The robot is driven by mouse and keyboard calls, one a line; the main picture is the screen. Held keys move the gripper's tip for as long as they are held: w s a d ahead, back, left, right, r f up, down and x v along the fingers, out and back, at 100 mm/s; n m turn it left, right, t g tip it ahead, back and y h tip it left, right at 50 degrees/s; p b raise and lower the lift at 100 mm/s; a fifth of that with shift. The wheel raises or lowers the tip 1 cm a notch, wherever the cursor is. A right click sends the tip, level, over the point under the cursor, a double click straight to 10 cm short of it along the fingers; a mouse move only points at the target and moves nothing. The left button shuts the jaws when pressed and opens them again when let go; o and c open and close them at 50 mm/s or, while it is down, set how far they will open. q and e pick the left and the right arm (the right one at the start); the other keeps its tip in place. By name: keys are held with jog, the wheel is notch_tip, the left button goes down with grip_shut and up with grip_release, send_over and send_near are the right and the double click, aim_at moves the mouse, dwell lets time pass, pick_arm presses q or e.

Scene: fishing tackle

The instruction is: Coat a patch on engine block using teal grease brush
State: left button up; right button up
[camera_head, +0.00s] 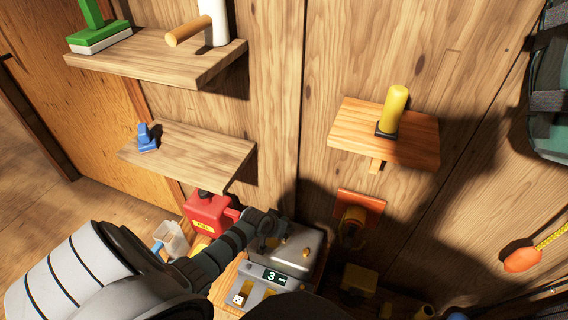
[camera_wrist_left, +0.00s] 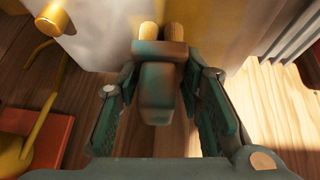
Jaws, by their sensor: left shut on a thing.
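My left gripper (camera_head: 268,229) reaches in over a grey metal block (camera_head: 298,250), which I take for the engine block. In the left wrist view, the gripper (camera_wrist_left: 160,112) is shut on a teal piece (camera_wrist_left: 158,88), apparently the grease brush. A wide crosspiece and two pale yellow tips show at its far end. The tips are in front of a pale grey surface (camera_wrist_left: 100,35); I cannot tell whether they touch it. In the head view the brush is hidden by the gripper. My right gripper is not in view.
A red can (camera_head: 207,214) stands left of the block, and a clear container (camera_head: 170,240) farther left. Shelves above hold a blue item (camera_head: 147,138) and a yellow-handled tool (camera_head: 393,110). An orange bracket (camera_head: 358,205) is on the right.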

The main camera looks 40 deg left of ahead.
pick_arm(q)
jog(key=shift+s+d+r+p, duration=0.1)
jog(key=shift+s+d+p, duration=0.15)
jog(key=shift+s+p, duration=0.25)
jog(key=shift+s+d+p, duration=0.2)
jog(key=shift+s+p, duration=0.1)
jog(key=shift+s, duration=0.3)
jog(key=shift+s+d, duration=0.1)
jog(key=shift+s, duration=0.35)
jog(key=s+p, duration=0.2)
jog(key=shift+s+d+p, duration=0.25)
jog(key=shift+d+p, duration=0.1)
jog(key=shift+d, duration=0.05)
jog(key=shift+s, duration=0.25)
